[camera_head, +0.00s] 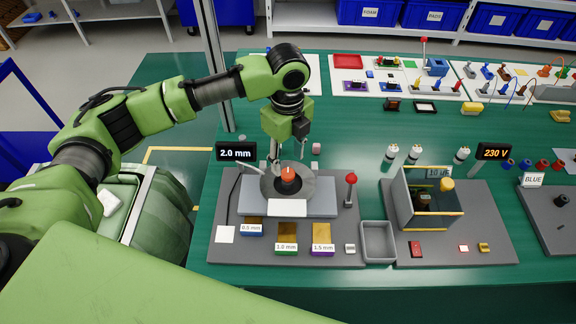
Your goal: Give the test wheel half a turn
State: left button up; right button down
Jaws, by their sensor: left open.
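The test wheel (308,186) appears to be the dark grey disc with an orange-red hub (288,175) on a light grey stand (250,204). A white plate sits at the stand's front. My left gripper (288,161) reaches down over the wheel from behind, its fingers apart on either side above the hub. One finger comes down near the wheel's back left. I cannot tell whether either finger touches the wheel or hub. My right gripper is out of view.
A red-knobbed lever (351,183) stands right of the wheel. A "2.0 mm" display (236,152) is behind it to the left. Labelled blocks (286,240) lie in front. A grey tray (378,242) and an open box (432,216) are to the right.

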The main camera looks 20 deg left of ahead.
aim_at(288, 173)
pick_arm(q)
notch_tip(288, 173, down, 5)
jog(key=shift+r+p, duration=0.1)
jog(key=shift+p, duration=0.2)
jog(key=shift+f, duration=0.25)
jog(key=shift+w, duration=0.1)
jog(key=c, duration=1.1)
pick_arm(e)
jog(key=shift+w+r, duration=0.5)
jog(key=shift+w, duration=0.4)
